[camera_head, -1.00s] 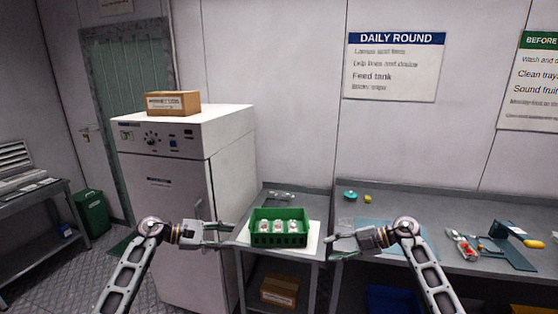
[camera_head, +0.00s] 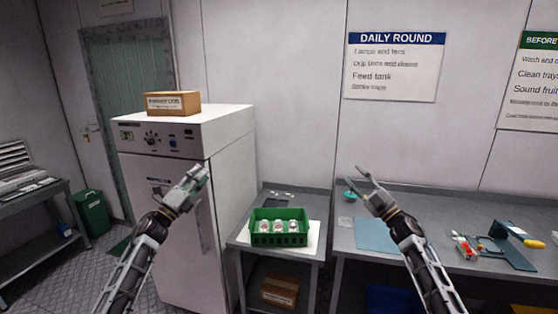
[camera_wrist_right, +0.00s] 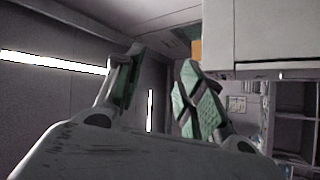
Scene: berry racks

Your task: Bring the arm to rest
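My left gripper (camera_head: 197,176) is raised in front of the white cabinet, clear of the tables. Its fingers look close together, and I cannot tell whether they are apart. My right gripper (camera_head: 360,178) is raised above the right bench, its fingers spread with nothing between them. In the right wrist view its two green-padded fingers (camera_wrist_right: 160,90) stand apart and empty. The green crate (camera_head: 280,240), holding several white-and-red packs, sits on the small table between the arms. Neither gripper touches it.
A white cabinet (camera_head: 235,150) with a cardboard box (camera_head: 172,103) on top stands behind my left arm. The right bench (camera_head: 455,205) carries a blue mat (camera_head: 376,235), a small punnet (camera_head: 464,246) and a blue stand (camera_head: 513,252). The air between the arms is free.

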